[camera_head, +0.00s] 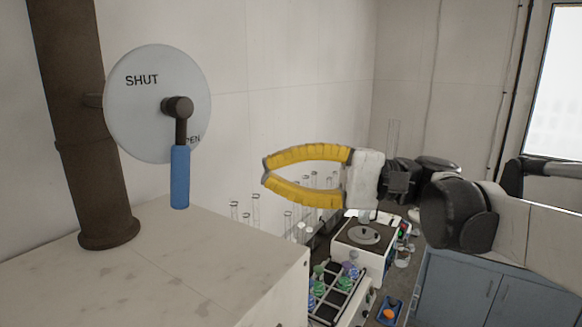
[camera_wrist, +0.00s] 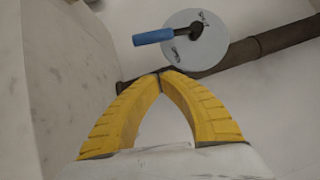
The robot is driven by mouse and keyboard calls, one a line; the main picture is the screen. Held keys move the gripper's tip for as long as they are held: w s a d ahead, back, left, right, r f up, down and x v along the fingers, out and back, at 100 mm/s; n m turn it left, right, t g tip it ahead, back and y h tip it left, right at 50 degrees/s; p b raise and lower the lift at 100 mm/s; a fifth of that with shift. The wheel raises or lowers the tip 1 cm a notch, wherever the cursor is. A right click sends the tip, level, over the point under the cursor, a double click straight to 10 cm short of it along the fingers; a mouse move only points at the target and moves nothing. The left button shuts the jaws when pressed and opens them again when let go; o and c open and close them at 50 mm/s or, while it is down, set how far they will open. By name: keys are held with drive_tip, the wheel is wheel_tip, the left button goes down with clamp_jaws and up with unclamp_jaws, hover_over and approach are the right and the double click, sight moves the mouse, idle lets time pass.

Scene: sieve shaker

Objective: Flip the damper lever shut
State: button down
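The damper lever has a dark hub and arm with a blue handle (camera_head: 180,177). It hangs straight down from the middle of a pale round disc (camera_head: 135,115). "SHUT" is printed at the disc's upper left. A label ending in "EN" is at the lower right, partly hidden by the lever arm. My gripper (camera_head: 265,171) has two yellow fingers and is right of the handle, apart from it and empty. In the wrist view, the fingertips (camera_wrist: 160,74) meet, with the blue handle (camera_wrist: 153,37) and disc (camera_wrist: 187,58) beyond them.
A brown pipe (camera_head: 85,140) stands behind the disc on a pale cabinet top (camera_head: 170,275). Glass tubes, a rack of coloured flasks (camera_head: 337,290) and a white machine (camera_head: 365,245) are below and behind my gripper. The space between gripper and handle is clear.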

sight(181, 154)
drive_tip(key=s+a+r+p, duration=0.1)
drive_tip(key=s+a, duration=0.3)
drive_tip(key=a, duration=0.4)
drive_tip(key=shift+r+p, duration=0.15)
drive_tip(key=shift+p, duration=0.45)
drive_tip(key=shift+s+a, duration=0.1)
drive_tip(key=shift+s+a+m+b, duration=0.1)
drive_tip(key=shift+s+m+b, duration=0.1)
drive_tip(key=shift+m+b, duration=0.15)
